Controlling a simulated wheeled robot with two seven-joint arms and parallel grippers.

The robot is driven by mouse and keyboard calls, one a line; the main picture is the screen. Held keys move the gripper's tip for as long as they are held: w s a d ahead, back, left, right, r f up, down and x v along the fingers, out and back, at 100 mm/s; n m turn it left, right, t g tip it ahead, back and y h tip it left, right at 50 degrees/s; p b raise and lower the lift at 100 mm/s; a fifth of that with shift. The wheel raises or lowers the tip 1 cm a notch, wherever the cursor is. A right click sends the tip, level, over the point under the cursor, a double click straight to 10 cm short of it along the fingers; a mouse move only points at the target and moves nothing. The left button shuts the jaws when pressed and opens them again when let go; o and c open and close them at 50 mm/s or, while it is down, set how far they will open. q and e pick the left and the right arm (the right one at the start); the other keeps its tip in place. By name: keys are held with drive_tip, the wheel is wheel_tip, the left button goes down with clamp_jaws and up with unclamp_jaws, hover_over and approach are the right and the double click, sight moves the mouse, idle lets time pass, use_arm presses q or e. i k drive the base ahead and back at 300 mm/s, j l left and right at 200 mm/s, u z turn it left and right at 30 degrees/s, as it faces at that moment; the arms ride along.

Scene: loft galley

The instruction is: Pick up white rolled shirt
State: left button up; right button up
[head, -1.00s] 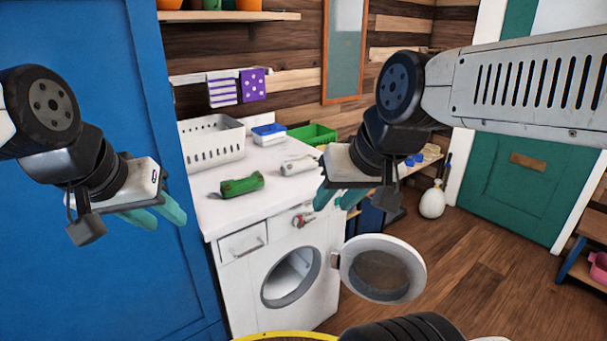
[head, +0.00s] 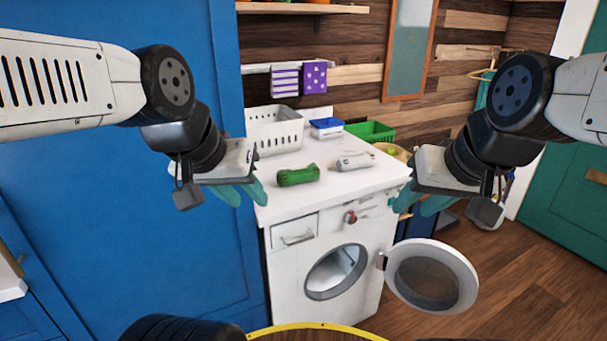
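The white rolled shirt (head: 356,161) lies on the white top of the washing machine, right of a green rolled shirt (head: 298,176). Nothing holds it. My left gripper (head: 242,192) is in front of the blue panel, to the left of the washer top, with its teal fingers apart and nothing between them. My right gripper (head: 422,203) is at the right side of the washer top, also with its teal fingers apart and empty. Both grippers are apart from the white shirt.
The washer (head: 285,262) has its round door (head: 432,275) swung open to the right. The front of the top is clear. A tall blue panel (head: 130,230) stands left.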

sight(359, 159)
drive_tip(key=i+l+u, duration=0.15)
drive_tip(key=i+l, duration=0.2)
drive_tip(key=i+l+u, duration=0.15)
drive_tip(key=i+l, duration=0.2)
drive_tip(key=i+l+u, duration=0.15)
drive_tip(key=i+l, duration=0.2)
drive_tip(key=l, duration=0.15)
drive_tip(key=i+l+u, duration=0.1)
drive_tip(key=i+l, duration=0.2)
drive_tip(key=l, duration=0.15)
